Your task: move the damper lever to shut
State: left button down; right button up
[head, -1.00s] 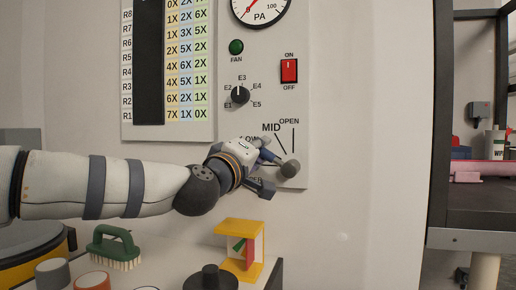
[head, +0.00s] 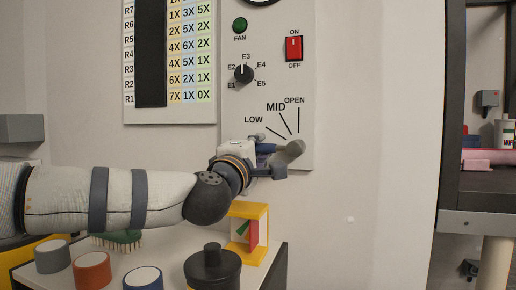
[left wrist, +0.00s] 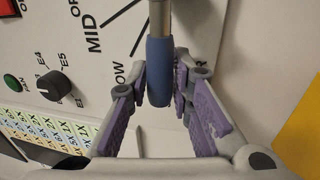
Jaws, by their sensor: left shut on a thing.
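The damper lever is on the lower right of the wall panel. Its round grey hub (head: 296,147) shows, and its blue grip (head: 266,148) points nearly straight left from the hub, below the LOW mark. My left gripper (head: 267,159) is at the grip end, one finger above and one below it. In the left wrist view the blue grip (left wrist: 159,72) lies between the purple-padded fingers of my left gripper (left wrist: 163,88), which is shut on it. OPEN, MID and LOW labels are readable; any shut label is hidden behind the gripper. My right gripper is not in view.
Above the lever are a selector knob (head: 244,74) and a red switch (head: 294,48). Below my arm, the bench holds a yellow stand (head: 262,216), a black lidded pot (head: 212,268), a green brush (head: 117,240) and several round jars. The wall right of the panel is clear.

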pick_arm(q)
jog(key=shift+f, duration=0.15)
jog(key=c, duration=1.4)
grip_release()
jog(key=shift+s, duration=0.1)
jog(key=v, duration=1.1)
jog(key=shift+s+a, duration=0.15)
jog(key=shift+s, duration=0.2)
